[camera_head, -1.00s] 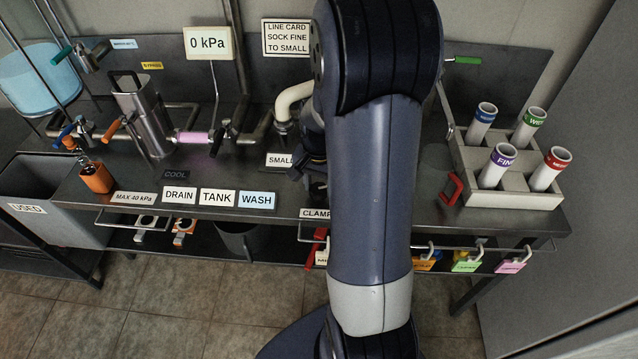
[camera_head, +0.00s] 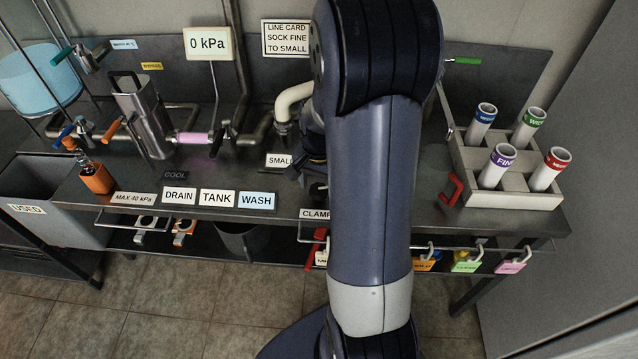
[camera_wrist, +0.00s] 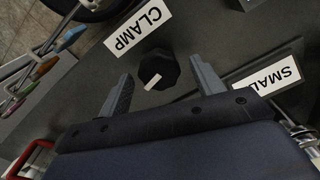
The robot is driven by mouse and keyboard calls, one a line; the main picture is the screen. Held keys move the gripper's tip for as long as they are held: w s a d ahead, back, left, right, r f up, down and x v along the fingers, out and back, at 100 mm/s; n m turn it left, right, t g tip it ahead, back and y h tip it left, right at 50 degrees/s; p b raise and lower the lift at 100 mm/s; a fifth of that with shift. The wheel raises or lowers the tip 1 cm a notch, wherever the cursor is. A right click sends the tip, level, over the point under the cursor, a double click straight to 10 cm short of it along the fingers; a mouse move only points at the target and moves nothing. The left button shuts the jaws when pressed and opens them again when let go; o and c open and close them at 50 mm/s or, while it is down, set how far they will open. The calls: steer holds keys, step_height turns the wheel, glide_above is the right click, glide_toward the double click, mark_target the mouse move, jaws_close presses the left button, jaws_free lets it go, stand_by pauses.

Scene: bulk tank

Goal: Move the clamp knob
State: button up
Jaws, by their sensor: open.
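The clamp knob (camera_wrist: 158,70) is a dark, many-sided knob with a pale mark on it, seen in the wrist view beside the white CLAMP label (camera_wrist: 138,27). My gripper (camera_wrist: 162,88) is open, one finger on either side of the knob in that view, with gaps showing on both sides. Whether the fingertips are level with the knob or above it, I cannot tell. In the head view my arm mostly hides the knob and gripper; the CLAMP label (camera_head: 315,214) shows partly at the bench's front edge.
A SMALL label (camera_wrist: 268,86) lies right of the gripper. A red handle (camera_head: 453,190) and a rack of labelled tubes (camera_head: 510,197) stand right of my arm. Pipes and a metal canister (camera_head: 143,115) stand left. DRAIN, TANK and WASH labels (camera_head: 217,198) line the bench front.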

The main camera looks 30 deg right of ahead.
mark_target(319, 188)
step_height(319, 188, up, 11)
steer(key=shift+p, duration=0.35)
stand_by(0.3)
steer(key=shift+f, duration=0.15)
step_height(319, 188, down, 11)
steer(key=shift+r+b, duration=0.1)
steer(key=shift+b, duration=0.3)
steer(key=shift+n, duration=0.3)
